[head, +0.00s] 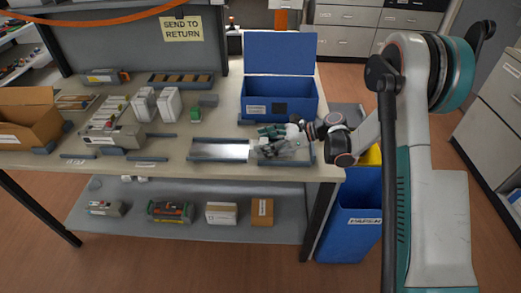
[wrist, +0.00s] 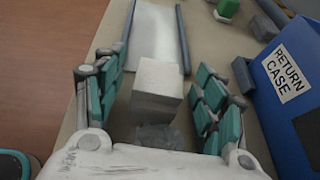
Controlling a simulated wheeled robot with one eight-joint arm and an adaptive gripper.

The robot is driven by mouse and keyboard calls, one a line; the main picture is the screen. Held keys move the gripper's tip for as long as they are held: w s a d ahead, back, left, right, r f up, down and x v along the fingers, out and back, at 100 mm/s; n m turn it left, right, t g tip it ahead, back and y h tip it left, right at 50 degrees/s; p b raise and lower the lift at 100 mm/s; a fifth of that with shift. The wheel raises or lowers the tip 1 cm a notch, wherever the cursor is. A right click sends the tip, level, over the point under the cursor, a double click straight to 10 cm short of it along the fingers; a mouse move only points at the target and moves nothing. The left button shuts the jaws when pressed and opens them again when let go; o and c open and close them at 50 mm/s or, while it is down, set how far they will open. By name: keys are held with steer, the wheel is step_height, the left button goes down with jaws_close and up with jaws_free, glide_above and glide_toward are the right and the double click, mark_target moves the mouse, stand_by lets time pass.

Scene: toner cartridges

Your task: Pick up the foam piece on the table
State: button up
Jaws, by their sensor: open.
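A pale, block-shaped piece, which looks like the foam piece (wrist: 157,85), is between the fingers of my gripper (wrist: 160,100) in the wrist view. The teal finger pads stand apart on its left and right, with a visible gap on each side. My gripper (head: 272,140) is open, low over the front right part of the table in the head view. There the gripper mostly hides the foam piece, and I cannot make it out clearly. A rough grey patch (wrist: 160,138) lies below the block, near my palm; I cannot tell what it is.
A shiny flat plate with dark rails (head: 220,150) lies left of my gripper. The open blue return case (head: 280,110) stands behind it. A green item on a grey base (head: 207,101), white boxes (head: 168,104) and a cardboard box (head: 32,122) are farther left.

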steer(key=c, duration=0.8)
steer(key=shift+o, duration=0.2)
